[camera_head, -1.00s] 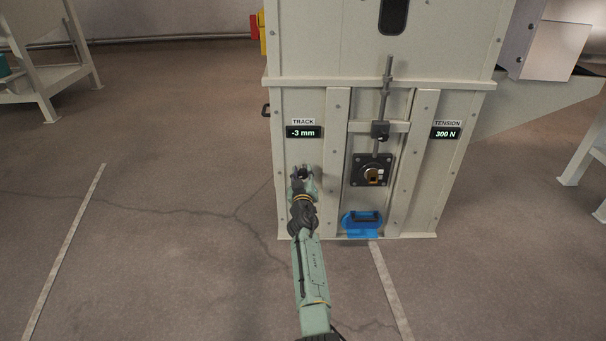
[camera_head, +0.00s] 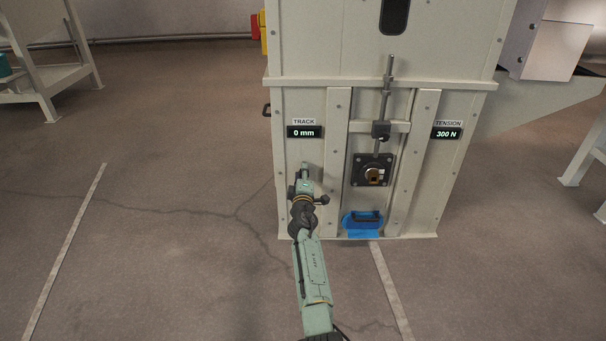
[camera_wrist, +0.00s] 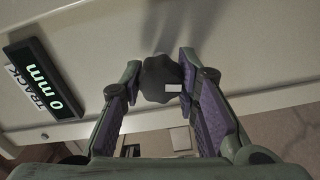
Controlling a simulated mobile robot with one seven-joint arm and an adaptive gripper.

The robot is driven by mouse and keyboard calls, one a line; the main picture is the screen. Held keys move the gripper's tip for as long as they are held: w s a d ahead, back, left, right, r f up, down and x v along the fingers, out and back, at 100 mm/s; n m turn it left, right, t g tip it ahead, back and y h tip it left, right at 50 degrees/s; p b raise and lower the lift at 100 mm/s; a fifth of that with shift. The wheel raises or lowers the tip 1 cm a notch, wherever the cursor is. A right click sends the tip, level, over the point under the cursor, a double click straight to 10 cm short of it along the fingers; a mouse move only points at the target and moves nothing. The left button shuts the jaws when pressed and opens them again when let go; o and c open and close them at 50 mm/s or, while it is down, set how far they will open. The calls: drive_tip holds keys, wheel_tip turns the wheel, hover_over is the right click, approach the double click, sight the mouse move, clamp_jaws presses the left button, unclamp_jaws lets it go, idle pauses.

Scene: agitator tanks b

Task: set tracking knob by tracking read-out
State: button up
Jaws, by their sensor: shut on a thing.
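The TRACK read-out (camera_head: 304,132) on the left of the beige cabinet face shows 0 mm. It also shows, turned on its side, in the wrist view (camera_wrist: 42,80). My gripper (camera_head: 305,172) is at the cabinet face below the read-out. In the wrist view a dark lobed tracking knob (camera_wrist: 160,78) with a white mark (camera_wrist: 173,88) sits between the fingertips of my gripper (camera_wrist: 162,76), which are shut on it. In the head view my gripper hides the knob.
The TENSION read-out (camera_head: 446,134) at the right shows 300 N. A square flange with a brass-coloured centre (camera_head: 373,175) and a threaded rod (camera_head: 386,90) are right of my gripper. A blue handled piece (camera_head: 362,222) is low on the cabinet. Open floor lies to the left.

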drive_tip(key=shift+n, duration=1.1)
drive_tip(key=o, duration=1.2)
